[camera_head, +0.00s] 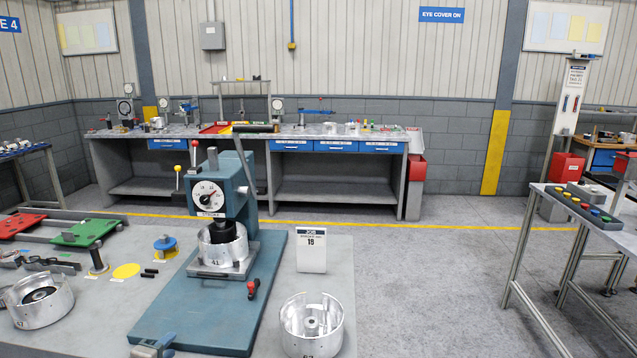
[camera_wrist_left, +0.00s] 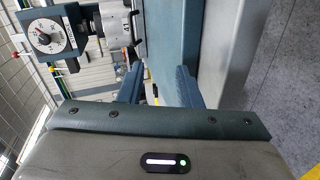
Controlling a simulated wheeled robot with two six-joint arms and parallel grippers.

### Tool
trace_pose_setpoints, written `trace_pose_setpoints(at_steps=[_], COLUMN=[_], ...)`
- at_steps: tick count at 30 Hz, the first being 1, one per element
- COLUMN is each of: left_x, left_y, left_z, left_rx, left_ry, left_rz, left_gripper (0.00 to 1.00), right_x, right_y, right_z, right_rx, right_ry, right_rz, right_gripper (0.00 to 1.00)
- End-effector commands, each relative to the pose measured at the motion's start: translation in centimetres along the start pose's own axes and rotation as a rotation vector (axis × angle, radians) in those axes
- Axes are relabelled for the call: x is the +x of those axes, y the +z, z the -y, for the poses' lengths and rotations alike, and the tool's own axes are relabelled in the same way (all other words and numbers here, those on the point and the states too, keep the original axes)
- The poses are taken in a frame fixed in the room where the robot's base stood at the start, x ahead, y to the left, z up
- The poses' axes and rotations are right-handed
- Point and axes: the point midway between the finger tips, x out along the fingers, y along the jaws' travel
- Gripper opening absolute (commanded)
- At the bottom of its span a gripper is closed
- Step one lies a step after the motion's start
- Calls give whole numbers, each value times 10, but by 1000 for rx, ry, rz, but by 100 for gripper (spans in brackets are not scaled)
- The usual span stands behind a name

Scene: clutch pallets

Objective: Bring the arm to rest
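My left gripper (camera_head: 153,346) shows only in part at the bottom edge in the head view, beside the front left corner of the blue press base. In the left wrist view its two blue fingers (camera_wrist_left: 160,84) stand apart with nothing held between them. The arm behind it is out of the picture. My right gripper is in neither view.
A press with a dial (camera_head: 207,196) stands on its blue base plate (camera_head: 190,310), a silver ring (camera_head: 222,250) under its ram. Another silver housing (camera_head: 311,328) is right of the plate, one (camera_head: 38,302) at far left. A job card (camera_head: 311,250) stands behind.

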Motion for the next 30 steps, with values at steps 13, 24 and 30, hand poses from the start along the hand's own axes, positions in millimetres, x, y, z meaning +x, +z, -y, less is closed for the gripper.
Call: trace_pose_setpoints(at_steps=[13,24,30], left_x=[-78,-215,-265], left_y=[63,112,122], left_z=[86,159,172], left_rx=[485,1076,1239], left_ry=[-290,-616,-701], left_rz=[110,419,562], left_gripper=[31,31,31], right_x=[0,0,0], right_y=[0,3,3], right_z=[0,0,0], right_rx=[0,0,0], right_ry=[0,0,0], right_rz=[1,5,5], right_gripper=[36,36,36])
